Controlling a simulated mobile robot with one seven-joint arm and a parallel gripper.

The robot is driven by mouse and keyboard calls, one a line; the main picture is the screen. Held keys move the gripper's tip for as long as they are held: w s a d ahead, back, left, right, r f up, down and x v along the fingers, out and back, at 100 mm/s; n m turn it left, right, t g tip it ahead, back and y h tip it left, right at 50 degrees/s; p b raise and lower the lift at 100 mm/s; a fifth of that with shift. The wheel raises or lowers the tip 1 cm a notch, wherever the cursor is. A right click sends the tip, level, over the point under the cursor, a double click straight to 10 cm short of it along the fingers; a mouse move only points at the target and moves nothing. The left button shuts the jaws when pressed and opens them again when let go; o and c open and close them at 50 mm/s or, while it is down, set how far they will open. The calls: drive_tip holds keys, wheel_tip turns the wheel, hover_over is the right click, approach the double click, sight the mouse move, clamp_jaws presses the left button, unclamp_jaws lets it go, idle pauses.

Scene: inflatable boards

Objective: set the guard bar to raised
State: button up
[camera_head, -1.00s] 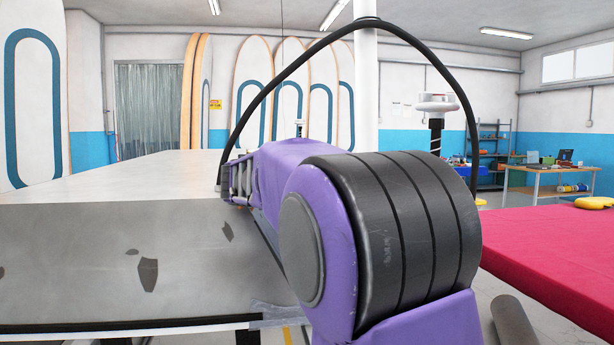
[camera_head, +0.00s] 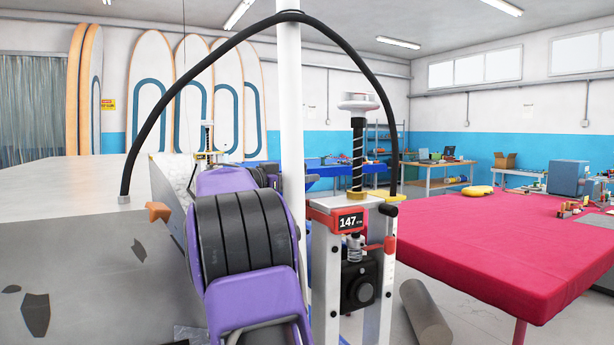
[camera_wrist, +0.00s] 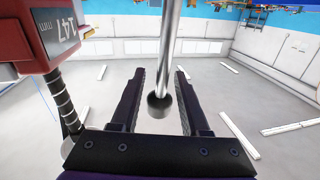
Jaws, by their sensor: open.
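A shiny metal bar with a dark end cap (camera_wrist: 160,103) runs between the fingers of my gripper (camera_wrist: 160,72) in the wrist view. The gripper is open, one finger on each side of the bar, with gaps showing. I cannot tell for certain that this is the guard bar. A stand with a red display box (camera_head: 338,221) reading 147 mm is right of my arm in the head view. The box also shows at the upper left of the wrist view (camera_wrist: 62,30). My arm hides the gripper in the head view.
A white post (camera_head: 289,120) rises beside my arm. A grey-topped table (camera_head: 70,205) with an orange handle (camera_head: 158,211) at its corner is on the left. A red-covered table (camera_head: 500,240) is on the right. A grey cylinder (camera_head: 425,312) is low between stand and red table.

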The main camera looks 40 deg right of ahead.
drive_tip(key=shift+d, duration=0.9)
clamp_jaws()
